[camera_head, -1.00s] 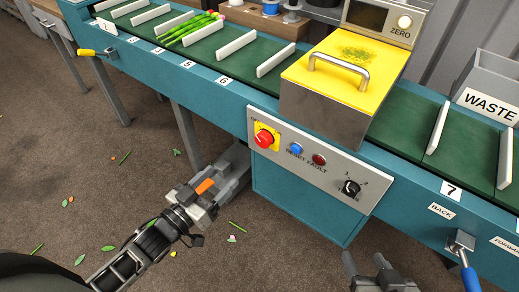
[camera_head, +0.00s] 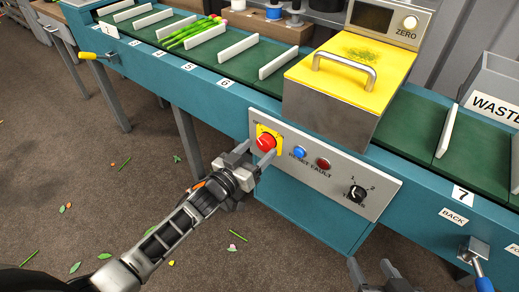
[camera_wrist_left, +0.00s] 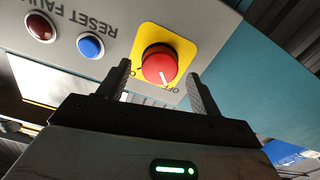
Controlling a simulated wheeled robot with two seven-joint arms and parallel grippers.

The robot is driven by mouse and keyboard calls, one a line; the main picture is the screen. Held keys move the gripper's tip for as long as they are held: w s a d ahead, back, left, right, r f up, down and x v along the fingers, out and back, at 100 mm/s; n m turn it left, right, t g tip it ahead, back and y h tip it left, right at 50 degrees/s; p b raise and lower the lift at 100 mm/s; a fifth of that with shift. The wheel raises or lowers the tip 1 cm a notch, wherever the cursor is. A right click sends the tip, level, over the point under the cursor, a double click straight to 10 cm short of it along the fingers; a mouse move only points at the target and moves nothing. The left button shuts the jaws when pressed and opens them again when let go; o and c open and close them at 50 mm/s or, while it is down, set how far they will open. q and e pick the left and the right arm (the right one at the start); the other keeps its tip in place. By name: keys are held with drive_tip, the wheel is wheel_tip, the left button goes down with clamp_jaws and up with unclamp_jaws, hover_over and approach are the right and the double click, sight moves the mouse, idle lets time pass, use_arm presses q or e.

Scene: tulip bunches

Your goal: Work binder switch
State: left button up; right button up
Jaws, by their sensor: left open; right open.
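The binder switch is a red rotary knob (camera_head: 266,142) on a yellow plate, on the grey control panel (camera_head: 330,190). In the left wrist view the knob (camera_wrist_left: 160,64) has a white pointer line, with "OFF" printed beside it. My left gripper (camera_head: 257,158) is open at the panel, its fingers pointing at the knob. In the left wrist view the left gripper's fingers (camera_wrist_left: 160,88) stand on either side of the knob, with gaps; I cannot tell whether they touch it. My right gripper (camera_head: 373,272) is open and empty at the bottom edge, below the panel.
A blue reset button (camera_head: 299,153), a red fault lamp (camera_head: 323,165) and a black timer dial (camera_head: 356,193) share the panel. The yellow-lidded binder (camera_head: 335,75) stands above. Tulips (camera_head: 190,32) lie on the green conveyor. A blue-handled lever (camera_head: 479,262) is at right.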

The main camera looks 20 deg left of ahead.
use_arm(q)
drive_tip(key=shift+x, duration=0.8)
drive_tip(key=c, duration=1)
